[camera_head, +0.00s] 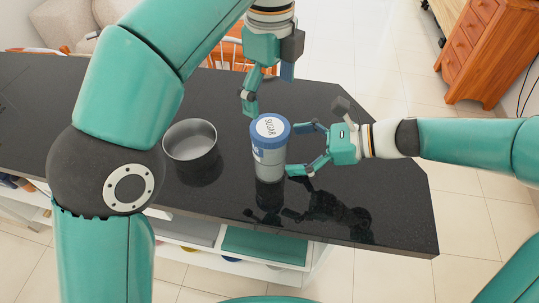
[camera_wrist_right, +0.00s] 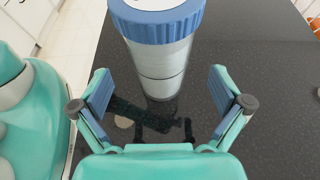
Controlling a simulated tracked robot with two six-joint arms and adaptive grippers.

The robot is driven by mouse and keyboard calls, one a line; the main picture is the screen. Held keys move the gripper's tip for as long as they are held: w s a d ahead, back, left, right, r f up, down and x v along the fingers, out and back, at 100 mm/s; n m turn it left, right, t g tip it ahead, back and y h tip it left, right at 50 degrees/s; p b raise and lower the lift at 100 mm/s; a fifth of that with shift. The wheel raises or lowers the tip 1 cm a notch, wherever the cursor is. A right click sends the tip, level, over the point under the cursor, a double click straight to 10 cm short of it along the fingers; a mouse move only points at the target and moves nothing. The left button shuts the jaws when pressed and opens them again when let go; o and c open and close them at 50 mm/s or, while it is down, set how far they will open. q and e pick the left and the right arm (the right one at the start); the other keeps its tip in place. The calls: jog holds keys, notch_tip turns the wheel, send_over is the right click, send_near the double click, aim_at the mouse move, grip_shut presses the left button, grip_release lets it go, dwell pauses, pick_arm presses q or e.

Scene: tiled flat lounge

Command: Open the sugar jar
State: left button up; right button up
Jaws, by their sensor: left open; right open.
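The sugar jar (camera_head: 268,163) stands upright on the dark counter, a grey cylinder with a blue-rimmed lid (camera_head: 270,130) labelled SUGAR. The lid sits on the jar. My right gripper (camera_head: 300,150) is open just right of the jar, its fingers pointing at the jar's side. In the right wrist view the jar (camera_wrist_right: 160,65) stands ahead, beyond and between the open fingers (camera_wrist_right: 160,92). My left gripper (camera_head: 268,100) is open and points down, above and behind the lid, apart from it.
A grey metal bowl (camera_head: 190,142) stands on the counter (camera_head: 350,205) left of the jar. The counter's right end is bare. Shelves (camera_head: 260,245) lie below its front edge. An orange chair (camera_head: 235,50) and a wooden drawer cabinet (camera_head: 483,50) stand behind.

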aim_at(270, 127)
jog(key=x, duration=0.5)
jog(key=shift+w+a+f, duration=0.1)
jog(key=shift+a+f, duration=0.1)
jog(key=shift+a, duration=0.15)
grip_shut()
pick_arm(q)
jog(key=shift+f, duration=4.05)
